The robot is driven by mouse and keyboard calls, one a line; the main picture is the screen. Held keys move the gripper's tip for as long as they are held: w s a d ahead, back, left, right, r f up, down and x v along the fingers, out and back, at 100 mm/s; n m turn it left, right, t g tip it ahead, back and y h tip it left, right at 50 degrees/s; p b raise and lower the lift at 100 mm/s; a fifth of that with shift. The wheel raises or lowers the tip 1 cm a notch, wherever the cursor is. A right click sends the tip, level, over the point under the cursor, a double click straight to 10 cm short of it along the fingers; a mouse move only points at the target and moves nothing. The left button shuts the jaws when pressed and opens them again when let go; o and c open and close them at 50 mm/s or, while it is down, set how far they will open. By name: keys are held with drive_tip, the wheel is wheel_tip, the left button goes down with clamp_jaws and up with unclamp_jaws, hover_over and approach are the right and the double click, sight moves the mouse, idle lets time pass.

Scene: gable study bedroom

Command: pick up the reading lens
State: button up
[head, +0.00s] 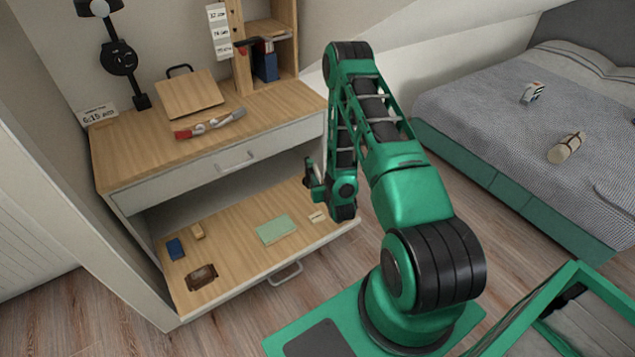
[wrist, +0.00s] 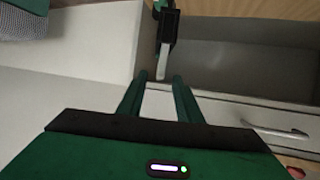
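I cannot firmly pick out the reading lens. A dark brown, framed flat piece (head: 201,277) lies at the front left of the open lower drawer (head: 230,277) in the head view; it may be the lens, but its detail is too small to be sure. My gripper (head: 309,182) hangs over the right part of that drawer, well away from this piece.
The drawer also holds a blue box (head: 175,248), a small wooden block (head: 197,231), a green pad (head: 277,229) and a small pale piece (head: 317,217). Above is the desk top (head: 150,150) with a red and grey item (head: 210,126). A bed (head: 480,100) stands right.

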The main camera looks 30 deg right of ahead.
sight(315, 168)
drive_tip(key=x, duration=1)
drive_tip(key=shift+w, duration=0.2)
clamp_jaws()
